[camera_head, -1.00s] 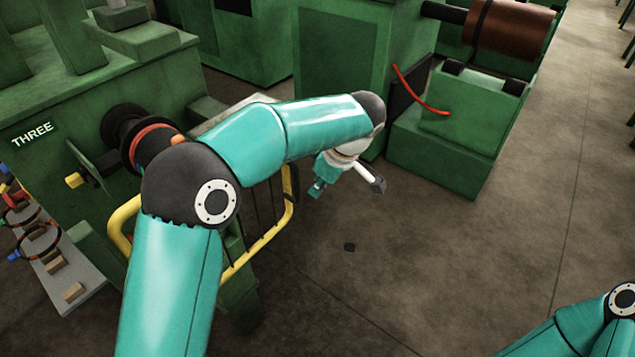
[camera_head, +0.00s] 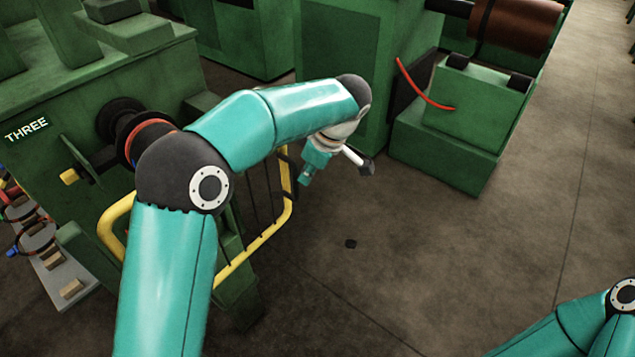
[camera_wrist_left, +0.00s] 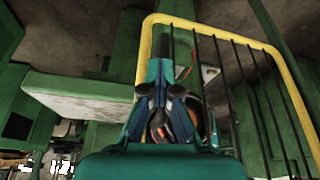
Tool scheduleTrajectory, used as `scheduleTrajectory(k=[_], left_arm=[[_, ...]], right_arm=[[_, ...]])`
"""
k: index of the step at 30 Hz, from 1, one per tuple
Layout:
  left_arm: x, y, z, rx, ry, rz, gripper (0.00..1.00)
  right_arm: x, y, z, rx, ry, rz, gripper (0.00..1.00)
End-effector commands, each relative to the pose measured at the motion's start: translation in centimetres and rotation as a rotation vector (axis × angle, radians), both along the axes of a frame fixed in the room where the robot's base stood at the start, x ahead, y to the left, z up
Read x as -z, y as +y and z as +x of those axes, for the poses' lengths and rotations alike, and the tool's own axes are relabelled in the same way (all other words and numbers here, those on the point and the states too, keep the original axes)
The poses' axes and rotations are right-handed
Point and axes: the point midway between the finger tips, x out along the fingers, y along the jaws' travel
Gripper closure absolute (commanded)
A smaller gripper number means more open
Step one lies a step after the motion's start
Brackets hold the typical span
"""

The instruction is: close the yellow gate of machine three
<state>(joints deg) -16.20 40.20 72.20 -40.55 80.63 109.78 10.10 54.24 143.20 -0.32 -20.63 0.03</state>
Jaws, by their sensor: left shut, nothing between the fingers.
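The yellow gate (camera_head: 252,247), a yellow tubular frame with dark upright bars, stands at the front of the green machine marked THREE (camera_head: 45,160). My left upper arm and elbow hide part of it in the head view. I cannot tell how far open it is. Contact with the gate cannot be told. My right gripper is out of view.
A shelf with coloured rings (camera_head: 62,277) is at the left. Another green machine with a red cable (camera_head: 425,92) stands at the back right. The floor (camera_head: 440,250) is mostly clear.

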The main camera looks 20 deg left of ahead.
Motion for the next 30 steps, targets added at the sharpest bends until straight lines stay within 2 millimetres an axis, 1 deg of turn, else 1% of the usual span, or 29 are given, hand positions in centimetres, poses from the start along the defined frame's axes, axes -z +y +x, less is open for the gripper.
scheduleTrajectory(k=[1, 4, 7, 11, 15, 18, 24, 27, 30], left_arm=[[-0.3, 0.9, 0.0, -0.011, -0.001, 0.014, 1.00], [-0.3, 0.9, -0.1, -0.014, -0.001, 0.014, 1.00], [-0.3, 0.5, -0.2, -0.015, -0.001, 0.014, 1.00], [-0.2, -1.1, -0.4, -0.011, 0.000, 0.011, 1.00], [0.1, -3.8, -0.7, -0.007, -0.001, 0.004, 1.00], [-2.5, -4.6, -0.7, -0.010, -0.008, 0.000, 1.00], [-6.5, -6.2, -1.0, -0.010, -0.006, 0.000, 1.00], [-7.9, -6.7, -1.1, -0.008, -0.003, 0.001, 1.00], [-8.8, -7.0, -1.2, -0.010, -0.002, 0.001, 1.00]], right_arm=[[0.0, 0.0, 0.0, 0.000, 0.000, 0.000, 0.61], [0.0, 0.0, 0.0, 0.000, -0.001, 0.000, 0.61], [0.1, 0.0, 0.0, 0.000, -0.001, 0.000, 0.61], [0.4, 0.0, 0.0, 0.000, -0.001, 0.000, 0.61], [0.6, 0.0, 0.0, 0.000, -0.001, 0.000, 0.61], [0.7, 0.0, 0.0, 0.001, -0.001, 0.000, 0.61], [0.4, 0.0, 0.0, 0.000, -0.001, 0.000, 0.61], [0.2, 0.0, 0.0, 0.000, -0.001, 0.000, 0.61], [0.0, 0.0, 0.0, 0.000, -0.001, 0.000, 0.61]])
